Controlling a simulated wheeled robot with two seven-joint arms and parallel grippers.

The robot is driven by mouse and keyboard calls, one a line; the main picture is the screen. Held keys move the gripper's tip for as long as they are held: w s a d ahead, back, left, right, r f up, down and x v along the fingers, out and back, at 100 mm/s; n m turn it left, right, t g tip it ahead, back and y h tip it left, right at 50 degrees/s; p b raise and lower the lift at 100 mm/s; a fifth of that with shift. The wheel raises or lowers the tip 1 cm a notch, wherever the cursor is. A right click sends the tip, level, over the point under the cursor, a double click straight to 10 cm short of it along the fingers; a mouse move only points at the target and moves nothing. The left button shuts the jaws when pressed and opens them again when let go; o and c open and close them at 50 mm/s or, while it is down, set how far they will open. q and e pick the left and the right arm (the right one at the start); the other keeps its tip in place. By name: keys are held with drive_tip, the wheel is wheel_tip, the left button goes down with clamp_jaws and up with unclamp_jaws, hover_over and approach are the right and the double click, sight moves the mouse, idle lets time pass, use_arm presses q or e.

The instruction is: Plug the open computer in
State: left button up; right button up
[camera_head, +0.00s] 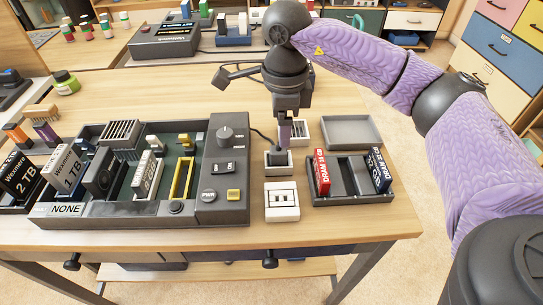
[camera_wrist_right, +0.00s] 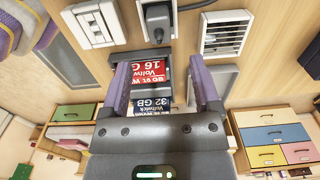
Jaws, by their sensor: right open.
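The open computer (camera_head: 140,210) lies on the table left of centre in the head view, with a NONE label on its front. A dark cable runs from its right side to a dark plug (camera_head: 277,158), which sits in a white-rimmed holder (camera_head: 268,171). A white socket block (camera_head: 282,201) lies just in front. My right gripper (camera_head: 285,142) points down over the plug. In the right wrist view its purple fingers (camera_wrist_right: 160,68) are spread, and the plug (camera_wrist_right: 157,18) shows beyond the fingertips. I cannot tell whether a finger touches it. My left gripper is not in view.
A dark tray (camera_head: 350,200) right of the socket block holds a red DRAM stick (camera_head: 322,172) and a blue one (camera_head: 379,171). An empty grey tray (camera_head: 350,131) lies behind. Drives (camera_head: 20,177) stand left of the computer. The table's front edge is clear.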

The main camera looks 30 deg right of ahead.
sight(279, 149)
drive_tip(key=f+b, duration=0.1)
drive_tip(key=f, duration=0.1)
drive_tip(key=f+b, duration=0.1)
drive_tip(key=f, duration=0.1)
drive_tip(key=f+b, duration=0.1)
drive_tip(key=f, duration=0.2)
drive_tip(key=shift+w+a+b, duration=0.1)
drive_tip(key=shift+a+b, duration=0.15)
drive_tip(key=shift+b, duration=0.05)
drive_tip(key=shift+r, duration=0.1)
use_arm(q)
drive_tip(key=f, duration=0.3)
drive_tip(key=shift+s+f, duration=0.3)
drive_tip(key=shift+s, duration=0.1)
use_arm(e)
clamp_jaws()
